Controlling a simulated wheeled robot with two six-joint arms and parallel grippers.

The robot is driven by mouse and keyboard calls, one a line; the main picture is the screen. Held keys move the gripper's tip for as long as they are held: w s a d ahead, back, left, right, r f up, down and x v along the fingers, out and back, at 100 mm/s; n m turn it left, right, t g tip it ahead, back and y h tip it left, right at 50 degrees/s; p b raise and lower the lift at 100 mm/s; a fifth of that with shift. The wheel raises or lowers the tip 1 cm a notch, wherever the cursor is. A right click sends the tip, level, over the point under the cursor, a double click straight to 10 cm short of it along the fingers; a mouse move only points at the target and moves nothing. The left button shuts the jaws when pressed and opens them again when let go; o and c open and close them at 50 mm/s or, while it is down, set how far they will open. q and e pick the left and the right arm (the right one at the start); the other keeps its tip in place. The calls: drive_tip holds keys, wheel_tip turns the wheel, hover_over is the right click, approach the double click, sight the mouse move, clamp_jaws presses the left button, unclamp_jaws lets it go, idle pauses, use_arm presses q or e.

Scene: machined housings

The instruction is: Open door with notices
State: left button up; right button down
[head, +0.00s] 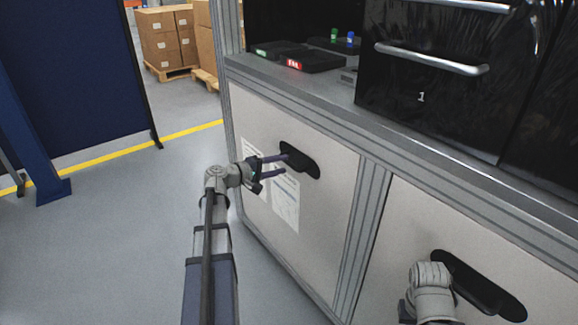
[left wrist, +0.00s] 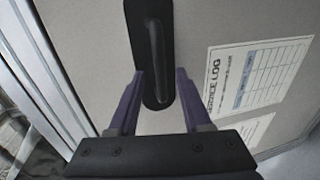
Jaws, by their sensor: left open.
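The door with notices (head: 327,215) is the pale left panel under the counter, and it looks shut. Two white notices are on it: a log sheet (left wrist: 258,75) and another paper (head: 286,198). Its black recessed handle (head: 303,162) is near the top right; in the left wrist view the handle bar (left wrist: 156,50) runs up the picture. My left gripper (head: 284,164) is open at the handle. In the left wrist view its fingertips (left wrist: 160,74) lie on either side of the bar's lower end; contact cannot be told. My right wrist shows at the lower right, its fingers hidden.
A second door with a black handle (head: 480,286) is on the right, beside a grey frame post (head: 367,225). Black drawers (head: 440,75) and dark trays (head: 312,62) stand on the counter. Boxes (head: 165,40) and a blue partition (head: 70,75) are behind.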

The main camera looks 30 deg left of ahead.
sight(287, 163)
use_arm(q)
drive_tip(key=shift+b+x, duration=0.3)
drive_tip(key=shift+x, duration=1.7)
clamp_jaws()
